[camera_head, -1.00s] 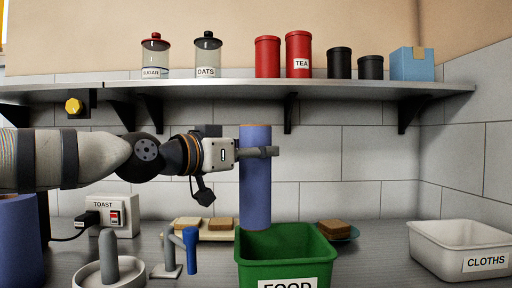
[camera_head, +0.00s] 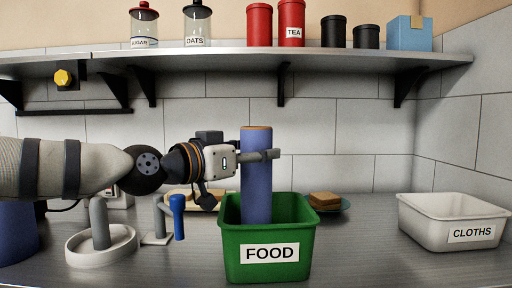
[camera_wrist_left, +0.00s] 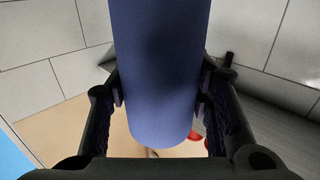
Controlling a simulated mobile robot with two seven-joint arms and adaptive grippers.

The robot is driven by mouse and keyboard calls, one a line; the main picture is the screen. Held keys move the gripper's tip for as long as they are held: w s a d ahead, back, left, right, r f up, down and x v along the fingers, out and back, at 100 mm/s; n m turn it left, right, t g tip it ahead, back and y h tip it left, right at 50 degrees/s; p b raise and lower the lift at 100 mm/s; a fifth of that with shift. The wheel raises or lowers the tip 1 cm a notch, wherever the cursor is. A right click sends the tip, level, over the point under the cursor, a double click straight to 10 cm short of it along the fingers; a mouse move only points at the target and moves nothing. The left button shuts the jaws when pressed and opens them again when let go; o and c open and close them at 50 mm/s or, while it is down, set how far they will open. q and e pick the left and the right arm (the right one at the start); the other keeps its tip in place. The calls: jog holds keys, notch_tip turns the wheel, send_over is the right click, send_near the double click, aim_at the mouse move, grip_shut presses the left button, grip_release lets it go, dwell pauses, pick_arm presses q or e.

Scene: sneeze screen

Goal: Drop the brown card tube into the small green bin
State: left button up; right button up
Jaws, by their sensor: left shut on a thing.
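My left gripper (camera_head: 262,155) is shut on an upright blue roll (camera_head: 256,190) with a thin brown rim at its top. The blue roll (camera_wrist_left: 158,70) also fills the middle of the left wrist view, between the two fingers. In the head view its lower end overlaps the mouth of the small green bin (camera_head: 268,270), labelled FOOD, and appears to be within it. Whether it touches the bin's floor cannot be told. No separate all-brown tube shows. My right gripper is not in view.
A white CLOTHS tub (camera_head: 450,238) stands at the right. A white round stand (camera_head: 100,245) and a small holder with a blue handle (camera_head: 178,215) stand left of the bin. A plate with bread (camera_head: 325,201) is behind it. A shelf (camera_head: 230,62) with jars runs above.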

pick_arm(q)
jog(key=o, duration=1.1)
jog(key=v, duration=1.2)
jog(key=shift+r, duration=0.1)
